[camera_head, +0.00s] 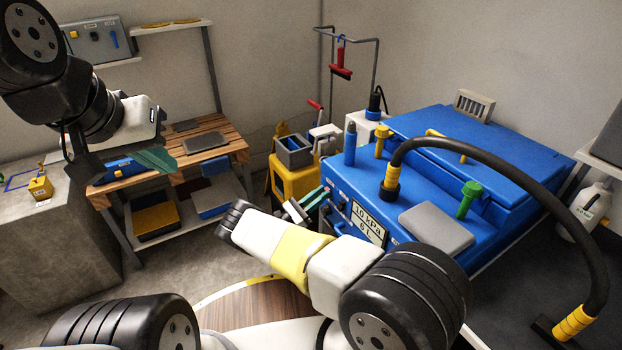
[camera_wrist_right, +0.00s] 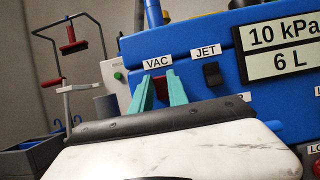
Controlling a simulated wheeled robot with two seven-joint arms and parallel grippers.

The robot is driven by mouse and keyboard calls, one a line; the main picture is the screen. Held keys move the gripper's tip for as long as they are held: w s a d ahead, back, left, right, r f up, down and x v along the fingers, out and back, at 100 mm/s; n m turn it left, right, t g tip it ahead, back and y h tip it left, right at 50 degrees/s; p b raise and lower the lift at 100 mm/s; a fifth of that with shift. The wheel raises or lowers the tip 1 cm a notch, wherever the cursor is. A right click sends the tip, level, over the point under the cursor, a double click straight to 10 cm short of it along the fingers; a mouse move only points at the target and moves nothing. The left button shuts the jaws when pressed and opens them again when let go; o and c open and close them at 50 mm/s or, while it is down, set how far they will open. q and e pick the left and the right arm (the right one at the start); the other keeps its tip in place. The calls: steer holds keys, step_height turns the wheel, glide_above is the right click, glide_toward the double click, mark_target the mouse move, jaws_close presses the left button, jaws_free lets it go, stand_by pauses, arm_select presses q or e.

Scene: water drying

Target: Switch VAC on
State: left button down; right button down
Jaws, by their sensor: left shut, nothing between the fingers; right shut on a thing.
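The blue machine (camera_head: 450,150) stands at the right in the head view. In the right wrist view its front panel (camera_wrist_right: 225,50) carries a VAC label (camera_wrist_right: 157,63) and a JET label (camera_wrist_right: 206,51). A dark red VAC switch (camera_wrist_right: 161,88) sits under the VAC label, and a black JET switch (camera_wrist_right: 211,74) sits to its right. My right gripper (camera_wrist_right: 160,84) has its teal fingers on both sides of the VAC switch and is shut on it. It also shows at the panel in the head view (camera_head: 314,198). My left gripper (camera_head: 158,160) is shut and empty over the wooden bench.
A black hose (camera_head: 500,165) arches over the machine's top. A yellow stand with a grey bin (camera_head: 293,152) is beside the panel. The wooden bench (camera_head: 220,130) stands at the left. Open floor (camera_head: 180,250) lies between bench and machine.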

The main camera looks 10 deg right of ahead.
steer(key=c, duration=1.3)
jaws_free()
steer(key=v, duration=0.7)
steer(key=shift+a+f, duration=0.2)
steer(key=shift+a, duration=0.15)
steer(key=shift+s, duration=0.1)
